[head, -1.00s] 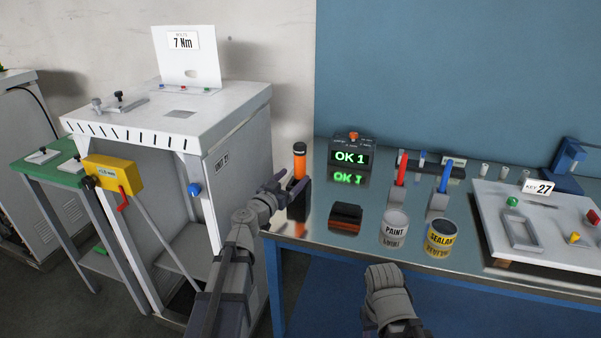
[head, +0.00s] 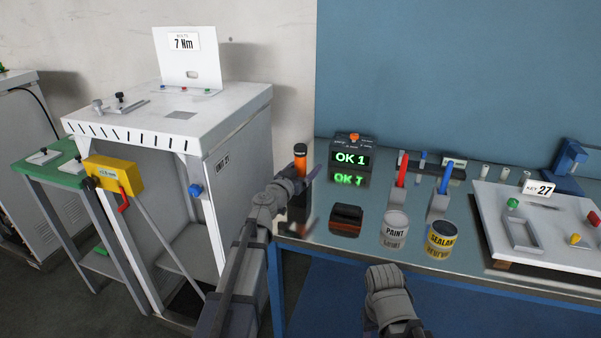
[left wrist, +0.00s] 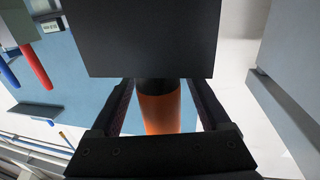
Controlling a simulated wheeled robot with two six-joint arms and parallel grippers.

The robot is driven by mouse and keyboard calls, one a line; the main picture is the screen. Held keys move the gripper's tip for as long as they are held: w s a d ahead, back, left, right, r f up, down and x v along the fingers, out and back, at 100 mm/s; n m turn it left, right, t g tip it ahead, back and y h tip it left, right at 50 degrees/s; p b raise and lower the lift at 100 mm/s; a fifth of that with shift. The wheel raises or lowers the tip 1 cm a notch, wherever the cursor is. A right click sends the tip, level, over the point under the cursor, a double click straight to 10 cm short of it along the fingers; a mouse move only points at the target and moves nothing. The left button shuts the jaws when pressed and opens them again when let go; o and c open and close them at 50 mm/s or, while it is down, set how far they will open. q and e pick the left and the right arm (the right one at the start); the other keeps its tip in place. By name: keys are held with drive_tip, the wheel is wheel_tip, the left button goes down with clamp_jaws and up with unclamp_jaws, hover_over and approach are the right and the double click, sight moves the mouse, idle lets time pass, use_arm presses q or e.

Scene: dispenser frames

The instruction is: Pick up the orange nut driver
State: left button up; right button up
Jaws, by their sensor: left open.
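The orange nut driver (head: 300,161), with a black cap, stands upright in a dark holder (head: 299,207) at the left end of the bench. My left gripper (head: 300,178) is open at the driver's handle, below the cap. In the left wrist view the orange handle (left wrist: 160,110) lies between the two dark fingers, with a visible gap on each side.
The OK 1 display box (head: 351,156) stands just right of the driver. A dark brown block (head: 346,220), a paint can (head: 395,229) and a sealant can (head: 441,238) stand nearer the front. A white cabinet (head: 240,165) is left of the bench.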

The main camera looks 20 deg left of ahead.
use_arm(q)
drive_tip(key=shift+c, duration=0.2)
clamp_jaws()
idle(0.3)
